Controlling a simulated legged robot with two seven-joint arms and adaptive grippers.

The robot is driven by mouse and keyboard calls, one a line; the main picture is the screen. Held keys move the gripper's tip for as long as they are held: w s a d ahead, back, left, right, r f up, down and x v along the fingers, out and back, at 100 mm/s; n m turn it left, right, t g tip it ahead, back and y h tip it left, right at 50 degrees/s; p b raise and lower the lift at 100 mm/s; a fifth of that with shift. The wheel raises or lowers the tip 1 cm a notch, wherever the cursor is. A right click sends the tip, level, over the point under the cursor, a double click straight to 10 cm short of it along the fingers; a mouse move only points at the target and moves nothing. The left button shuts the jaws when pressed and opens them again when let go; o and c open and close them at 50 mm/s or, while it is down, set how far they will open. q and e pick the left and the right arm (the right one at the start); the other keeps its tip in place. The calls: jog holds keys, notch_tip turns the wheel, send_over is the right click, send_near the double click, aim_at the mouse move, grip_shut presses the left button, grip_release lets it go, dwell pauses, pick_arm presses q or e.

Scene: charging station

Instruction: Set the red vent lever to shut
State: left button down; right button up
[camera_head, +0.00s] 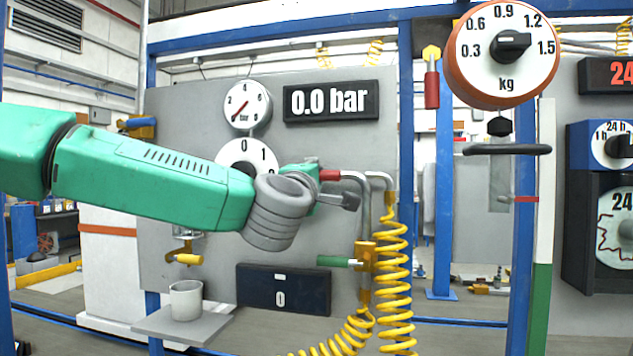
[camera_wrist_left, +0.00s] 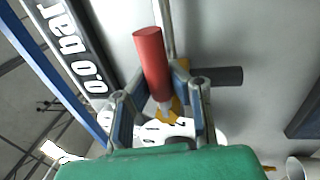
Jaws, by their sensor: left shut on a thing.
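The red vent lever (camera_head: 330,175) shows in the head view as a short red piece beside my gripper, close to the bent grey pipe; the rest of it is hidden. In the left wrist view the red lever (camera_wrist_left: 150,58) is a red cylinder between the fingers, with a grey stem and yellow valve part at its lower end. My left gripper (camera_head: 330,188) is shut on the lever; its two fingers (camera_wrist_left: 162,82) lie either side of it. My right gripper is in neither view.
A green-handled lever (camera_head: 338,262) sits lower on the pipe beside a coiled yellow hose (camera_head: 393,265). The display (camera_head: 331,102) reads 0.0 bar. A gauge (camera_head: 246,106) and dial stand behind my arm. A white cup (camera_head: 186,300) stands on a shelf.

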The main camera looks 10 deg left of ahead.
pick_arm(q)
jog(key=shift+d+f, duration=0.15)
jog(key=shift+f, duration=0.35)
jog(key=c, duration=1.6)
grip_release()
jog(key=shift+o, duration=0.8)
jog(key=shift+r, duration=0.3)
jog(key=shift+s, duration=0.1)
jog(key=s+f, duration=0.2)
jog(key=s, duration=0.9)
jog(key=shift+s+a+f, duration=0.25)
jog(key=shift+s+a, duration=0.05)
jog(key=shift+a, duration=0.05)
